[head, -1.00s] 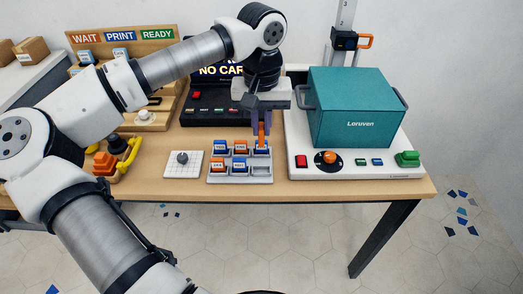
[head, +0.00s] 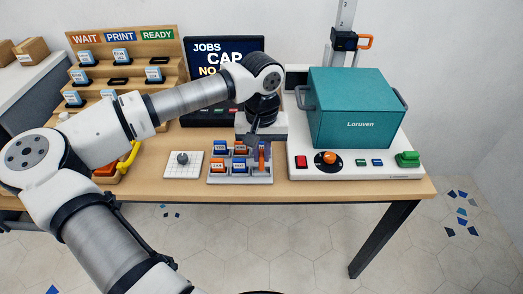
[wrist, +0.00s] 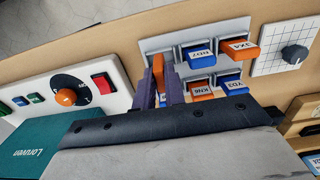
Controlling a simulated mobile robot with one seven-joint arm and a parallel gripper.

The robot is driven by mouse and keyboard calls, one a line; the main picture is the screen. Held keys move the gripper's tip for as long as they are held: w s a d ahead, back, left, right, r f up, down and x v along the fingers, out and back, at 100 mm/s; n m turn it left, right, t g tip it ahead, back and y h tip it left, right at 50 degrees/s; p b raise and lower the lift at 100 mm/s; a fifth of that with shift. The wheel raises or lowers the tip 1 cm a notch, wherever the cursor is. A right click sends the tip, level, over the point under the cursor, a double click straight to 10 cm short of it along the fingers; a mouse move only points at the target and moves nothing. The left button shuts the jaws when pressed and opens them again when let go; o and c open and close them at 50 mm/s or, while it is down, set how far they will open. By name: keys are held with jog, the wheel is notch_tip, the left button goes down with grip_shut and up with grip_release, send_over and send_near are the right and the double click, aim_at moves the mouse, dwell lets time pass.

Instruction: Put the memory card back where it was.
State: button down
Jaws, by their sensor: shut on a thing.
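My gripper (head: 258,150) is shut on an orange memory card (head: 262,156), held on edge at the right end of the grey card tray (head: 240,181). In the wrist view the orange card (wrist: 158,72) shows between my purple fingers (wrist: 162,92), over the front slot at that end. I cannot tell whether it touches the slot. The tray's other slots hold blue and orange cards, among them a blue card (wrist: 200,52) and an orange card (wrist: 239,49) in the front row. A blue card behind my fingers is mostly hidden.
A white pad with a grey knob (head: 182,158) lies left of the tray. The white printer base (head: 340,171) with a teal box (head: 355,108) stands close on the right. A dark screen (head: 222,60) stands behind. The table's front edge is just before the tray.

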aim_at(261, 154)
jog(key=shift+f+b, duration=0.45)
jog(key=shift+f, duration=0.1)
jog(key=shift+r, duration=0.1)
jog(key=c, duration=1.5)
grip_release()
jog(key=shift+r, duration=0.1)
jog(key=shift+r+p, duration=0.3)
jog(key=shift+p, duration=0.2)
notch_tip(261, 154, up, 12)
jog(key=shift+r, duration=0.2)
